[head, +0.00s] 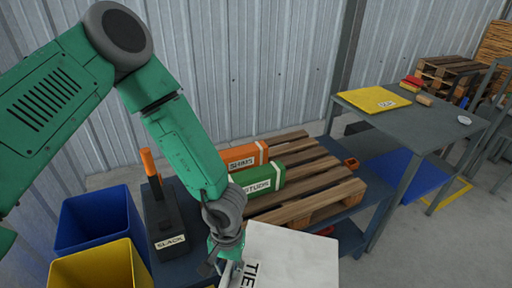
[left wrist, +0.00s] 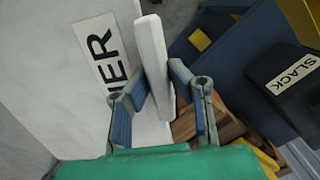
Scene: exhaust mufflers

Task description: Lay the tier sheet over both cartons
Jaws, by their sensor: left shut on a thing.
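The white tier sheet (head: 290,258), with a black-lettered label, is at the bottom centre of the head view, in front of the pallet. My left gripper (head: 230,268) is shut on its left edge. In the left wrist view the sheet (left wrist: 60,95) fills the left side, and its upright white lip (left wrist: 153,70) stands between the fingers of the gripper (left wrist: 160,95). No box is clearly marked as a task carton. What lies under the sheet is hidden.
A wooden pallet (head: 325,185) rests on a dark blue table (head: 352,240). A black SLACK holder (head: 168,228), blue bin (head: 88,215) and yellow bin (head: 105,265) stand left. A grey table (head: 425,125) with a yellow sheet (head: 374,99) is right. Corrugated wall runs behind.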

